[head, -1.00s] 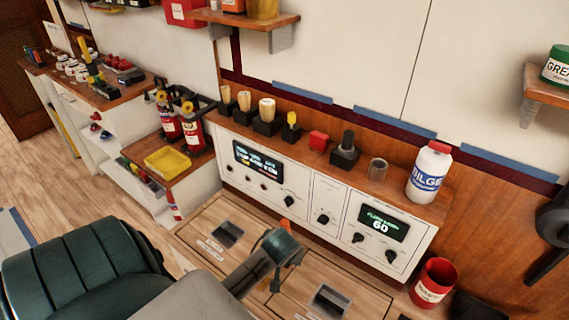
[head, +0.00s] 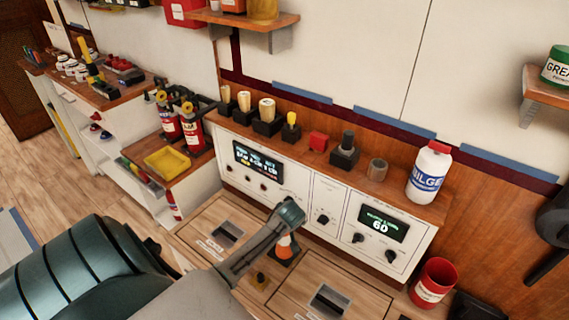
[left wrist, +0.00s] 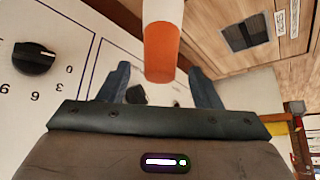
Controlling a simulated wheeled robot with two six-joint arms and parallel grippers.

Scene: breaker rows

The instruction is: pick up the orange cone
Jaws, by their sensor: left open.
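The orange cone (head: 285,247), with a white band and a dark base, stands upright on the wooden surface in front of the white panel. My left gripper (head: 290,212) is just above it in the head view, and the arm partly covers the cone's left side. In the left wrist view the cone's orange part (left wrist: 161,52) and white band lie between and beyond the open fingers of my left gripper (left wrist: 160,72). No contact between the fingers and the cone can be made out. My right gripper is in neither view.
The white control panel (head: 303,222) with knobs and displays stands close behind the gripper. A recessed hatch handle (head: 330,300) lies in front. A red can (head: 434,283) stands at the right.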

